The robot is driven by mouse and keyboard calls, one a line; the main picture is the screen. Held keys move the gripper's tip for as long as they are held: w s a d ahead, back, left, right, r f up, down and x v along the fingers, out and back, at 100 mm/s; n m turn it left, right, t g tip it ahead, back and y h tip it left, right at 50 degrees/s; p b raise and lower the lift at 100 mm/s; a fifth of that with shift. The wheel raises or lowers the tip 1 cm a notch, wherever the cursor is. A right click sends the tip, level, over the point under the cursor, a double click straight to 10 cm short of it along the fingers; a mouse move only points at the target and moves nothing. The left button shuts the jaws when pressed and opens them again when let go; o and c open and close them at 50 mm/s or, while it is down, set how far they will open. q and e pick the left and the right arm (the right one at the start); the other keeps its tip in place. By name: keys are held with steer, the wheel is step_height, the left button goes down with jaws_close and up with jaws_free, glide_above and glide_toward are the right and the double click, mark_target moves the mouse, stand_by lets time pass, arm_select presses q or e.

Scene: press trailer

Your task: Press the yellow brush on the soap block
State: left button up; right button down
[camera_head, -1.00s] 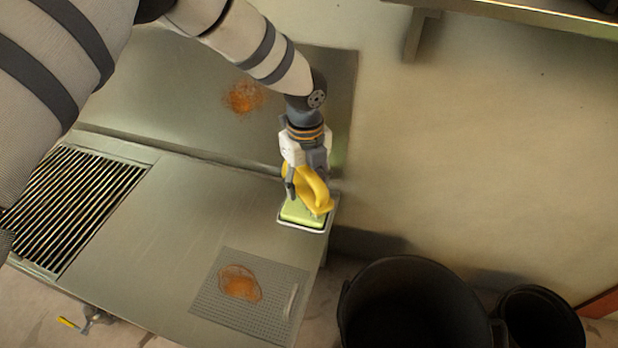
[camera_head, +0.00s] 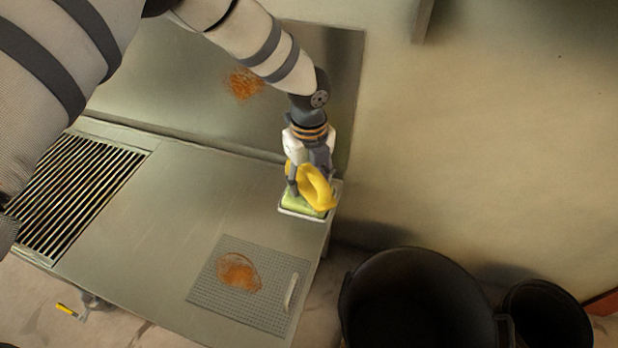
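The yellow brush (camera_head: 318,189) is in my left gripper (camera_head: 306,180), whose fingers close around its handle. The brush is over the yellow-green soap block (camera_head: 295,205), its lower end overlapping the block in the head view. Whether its bristles touch the soap is hidden. The soap block lies in a small light tray (camera_head: 301,216) at the right edge of the metal counter. My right gripper does not show.
The metal counter (camera_head: 185,210) has a slatted grate (camera_head: 75,200) at left and a mesh panel (camera_head: 215,299) with an orange-brown stain (camera_head: 238,273). Another stain (camera_head: 243,84) marks the back panel. Black bins (camera_head: 415,305) stand at lower right.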

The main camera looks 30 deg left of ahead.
mark_target(309, 165)
arm_select(q)
steer(key=shift+f, duration=0.55)
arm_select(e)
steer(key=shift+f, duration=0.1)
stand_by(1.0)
